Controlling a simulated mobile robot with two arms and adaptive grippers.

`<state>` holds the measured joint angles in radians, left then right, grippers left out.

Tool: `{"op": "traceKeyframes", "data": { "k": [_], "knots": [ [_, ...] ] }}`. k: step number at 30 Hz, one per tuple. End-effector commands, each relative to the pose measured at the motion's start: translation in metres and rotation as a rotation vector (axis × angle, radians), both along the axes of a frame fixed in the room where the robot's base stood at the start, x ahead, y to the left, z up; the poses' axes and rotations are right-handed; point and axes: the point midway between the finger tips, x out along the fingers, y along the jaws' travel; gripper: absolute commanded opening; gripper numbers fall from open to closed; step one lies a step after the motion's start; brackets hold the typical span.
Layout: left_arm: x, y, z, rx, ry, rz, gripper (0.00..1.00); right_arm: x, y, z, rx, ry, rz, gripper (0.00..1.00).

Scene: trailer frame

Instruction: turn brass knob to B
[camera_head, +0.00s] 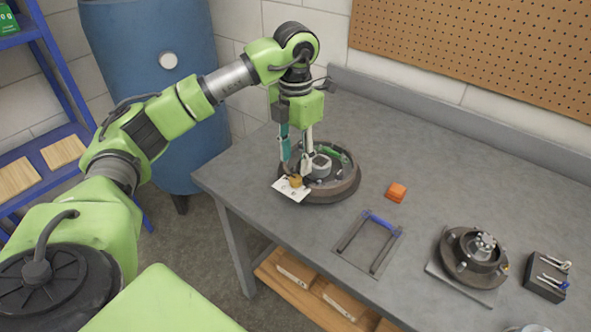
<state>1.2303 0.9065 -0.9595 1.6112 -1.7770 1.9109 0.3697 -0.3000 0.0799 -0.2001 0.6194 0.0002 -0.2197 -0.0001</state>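The brass knob (295,181) sits on a white plate (290,189) with dark marks at the front left of a round dark drum assembly (335,189) on the workbench. The plate's lettering is too small to read, so I cannot tell which mark the knob points at. My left gripper (297,170) points down over the knob, with one teal and one pale finger. Its fingers stand apart, with the tips just above or beside the knob; contact is unclear. The gripper partly hides the drum's left side. My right gripper is not in view.
On the grey bench (420,170) are an orange block (396,192), a dark frame with a blue bar (369,241), a second hub assembly (474,256) and a black tool holder (547,277). A blue barrel (150,85) stands behind my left arm. A pegboard (480,50) hangs behind.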

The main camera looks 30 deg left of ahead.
Motion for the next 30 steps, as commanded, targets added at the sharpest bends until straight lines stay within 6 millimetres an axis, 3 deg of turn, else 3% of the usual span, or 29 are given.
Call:
{"op": "traceKeyframes", "data": {
  "k": [4, 9, 15, 30],
  "knots": [
    [0.001, -0.001, 0.036, -0.001, -0.005, -0.001, 0.39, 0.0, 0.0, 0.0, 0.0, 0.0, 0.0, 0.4],
    [0.001, 0.0, 0.056, 0.0, -0.002, 0.001, 0.39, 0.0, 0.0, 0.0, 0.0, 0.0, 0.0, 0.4],
    [0.0, 0.0, 0.065, 0.0, 0.0, 0.001, 0.39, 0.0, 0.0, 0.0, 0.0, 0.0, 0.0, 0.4],
    [0.0, 0.0, 0.065, 0.0, 0.0, 0.001, 0.39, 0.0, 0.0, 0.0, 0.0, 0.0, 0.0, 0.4]
  ]
}}
